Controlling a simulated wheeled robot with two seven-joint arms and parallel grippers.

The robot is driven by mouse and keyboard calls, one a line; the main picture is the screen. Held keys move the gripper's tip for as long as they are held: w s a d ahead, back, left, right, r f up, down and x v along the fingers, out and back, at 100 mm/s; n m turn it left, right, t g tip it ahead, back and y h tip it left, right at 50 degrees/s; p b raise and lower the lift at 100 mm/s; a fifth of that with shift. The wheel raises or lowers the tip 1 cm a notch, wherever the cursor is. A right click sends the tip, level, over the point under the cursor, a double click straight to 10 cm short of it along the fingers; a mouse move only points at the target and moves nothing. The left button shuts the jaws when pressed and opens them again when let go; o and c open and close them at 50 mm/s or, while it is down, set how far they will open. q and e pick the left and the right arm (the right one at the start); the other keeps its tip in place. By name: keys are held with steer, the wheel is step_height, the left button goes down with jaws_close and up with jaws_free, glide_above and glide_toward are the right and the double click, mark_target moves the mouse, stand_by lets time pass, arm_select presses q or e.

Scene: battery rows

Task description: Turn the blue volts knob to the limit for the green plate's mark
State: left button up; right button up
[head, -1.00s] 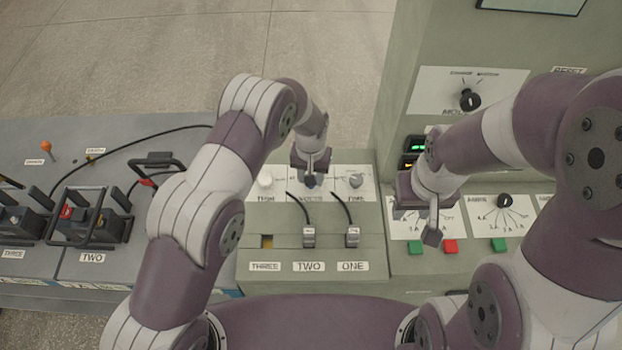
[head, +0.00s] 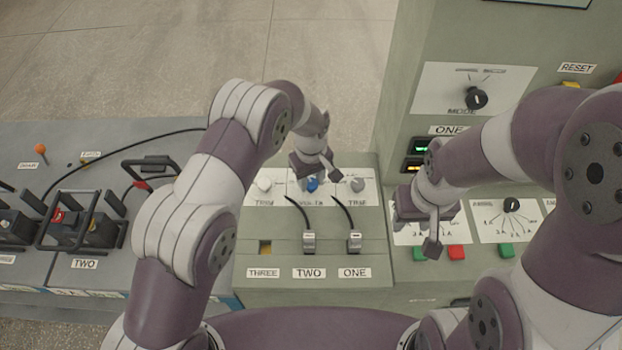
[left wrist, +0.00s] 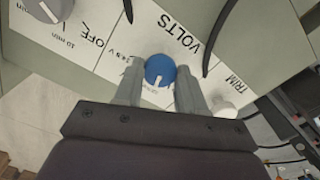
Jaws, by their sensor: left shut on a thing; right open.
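The blue volts knob (head: 312,185) sits on the white label strip of the middle console, between two paler knobs. My left gripper (head: 318,178) is over it; in the left wrist view the gripper (left wrist: 160,82) has one finger on each side of the blue knob (left wrist: 158,68) and is shut on it. The knob's white pointer faces down in that view, toward the palm. "VOLTS" and "OFF" are readable there; the palm hides part of the scale. My right gripper (head: 432,228) is open and empty over the right console. I cannot make out the green plate or its mark.
A white knob (head: 264,184) and a grey knob (head: 357,184) flank the blue one. Two plugs with black cables stand in front, above labels TWO and ONE. A black mode knob (head: 475,98) is on the upright panel. Battery carriers (head: 75,218) stand at left.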

mark_target(311, 183)
stand_by(0.5)
arm_select(q)
steer(key=o, duration=1.1)
steer(key=shift+c, duration=0.2)
steer(key=shift+r, duration=0.1)
step_height(311, 183, up, 13)
steer(key=b, duration=0.1)
steer(key=shift+f+b, duration=0.2)
steer(key=shift+b, duration=0.2)
